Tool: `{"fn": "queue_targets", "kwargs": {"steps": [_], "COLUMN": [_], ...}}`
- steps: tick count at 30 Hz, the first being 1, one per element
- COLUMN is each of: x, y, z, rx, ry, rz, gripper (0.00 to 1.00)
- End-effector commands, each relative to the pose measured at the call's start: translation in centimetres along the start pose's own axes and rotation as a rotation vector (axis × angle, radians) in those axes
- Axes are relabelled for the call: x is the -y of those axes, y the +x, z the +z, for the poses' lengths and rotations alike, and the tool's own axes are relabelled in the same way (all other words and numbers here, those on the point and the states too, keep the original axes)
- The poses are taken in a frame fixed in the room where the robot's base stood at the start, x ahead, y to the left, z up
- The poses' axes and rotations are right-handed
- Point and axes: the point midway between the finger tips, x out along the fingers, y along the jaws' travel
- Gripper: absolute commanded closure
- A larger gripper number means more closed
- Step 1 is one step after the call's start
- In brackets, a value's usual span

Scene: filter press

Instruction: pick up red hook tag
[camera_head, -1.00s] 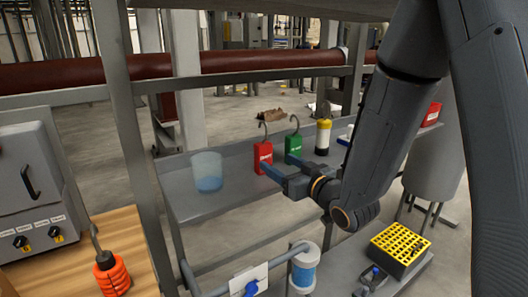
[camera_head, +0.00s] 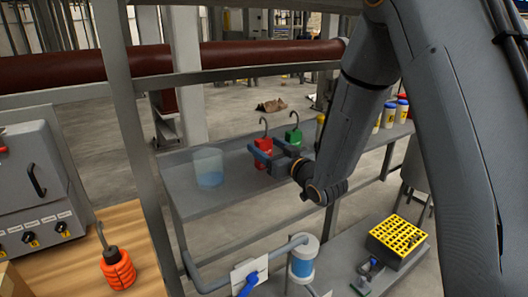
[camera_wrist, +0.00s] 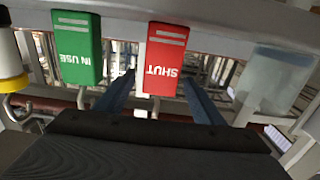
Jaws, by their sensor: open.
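The red hook tag (camera_head: 263,153) stands on the grey shelf with its metal hook upward. In the wrist view its red face (camera_wrist: 164,62) reads "SHUT" upside down and lies between the two blue fingers. My gripper (camera_head: 264,158) is open at the tag, one finger to each side. I cannot tell whether either finger touches it. The green hook tag (camera_head: 293,137) stands just right of it in the head view. It shows as "IN USE" in the wrist view (camera_wrist: 77,50), close outside the left finger.
A clear beaker with blue liquid (camera_head: 208,170) stands left on the shelf (camera_head: 215,203). A yellow-topped bottle (camera_head: 321,120) is partly hidden right of the green tag. Several capped jars (camera_head: 390,113) stand farther right. A shelf post (camera_head: 128,130) and rail (camera_head: 230,76) frame the left and top.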

Motion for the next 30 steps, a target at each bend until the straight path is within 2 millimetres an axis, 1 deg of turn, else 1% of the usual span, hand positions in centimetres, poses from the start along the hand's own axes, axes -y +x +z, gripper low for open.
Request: {"fn": "queue_targets", "kwargs": {"steps": [1,2,3,8,9,10,17,23,26,30], "x": [0.0,0.0,0.0,0.0,0.0,0.0,0.0,0.0,0.0,0.0], "y": [0.0,0.0,0.0,0.0,0.0,0.0,0.0,0.0,0.0,0.0], "z": [0.0,0.0,0.0,0.0,0.0,0.0,-0.1,-1.1,-2.2,-4.5], "rx": [0.0,0.0,0.0,0.0,0.0,-0.001,-0.001,-0.003,-0.004,-0.006], "ry": [0.0,0.0,0.0,0.0,0.0,0.0,0.0,-0.001,-0.002,-0.003], "rz": [0.0,0.0,0.0,0.0,0.0,0.0,0.0,0.0,0.0,0.0], "gripper": [0.38,0.41,0.48,0.75,0.81,0.83,0.83,0.83,0.83,0.83]}}
